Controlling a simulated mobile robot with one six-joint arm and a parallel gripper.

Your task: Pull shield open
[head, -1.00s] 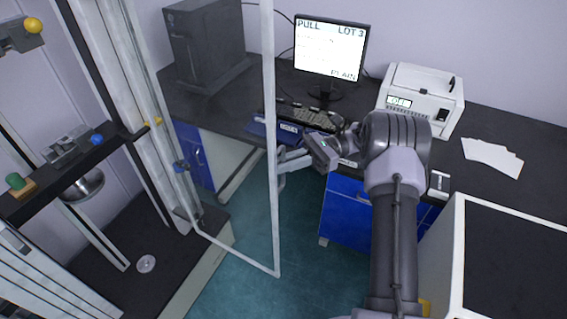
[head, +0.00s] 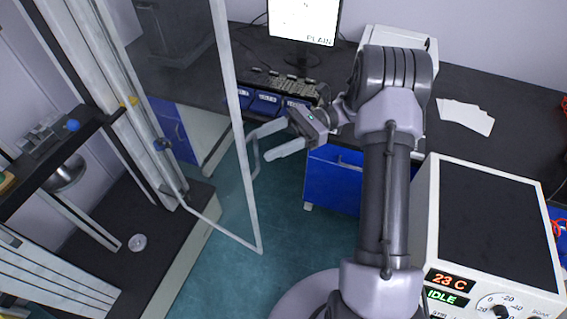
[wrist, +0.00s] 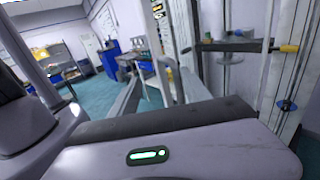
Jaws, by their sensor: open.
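The shield is a clear panel in a pale frame (head: 236,110), standing out at an angle from the tall test machine in the head view.
The machine's column (head: 100,90) and dark base (head: 120,250) stand left. A desk with a monitor (head: 303,20), keyboard (head: 283,82) and blue drawers (head: 333,180) lies behind. A white instrument box (head: 490,220) is at right. Teal floor (head: 225,235) is clear below the shield.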

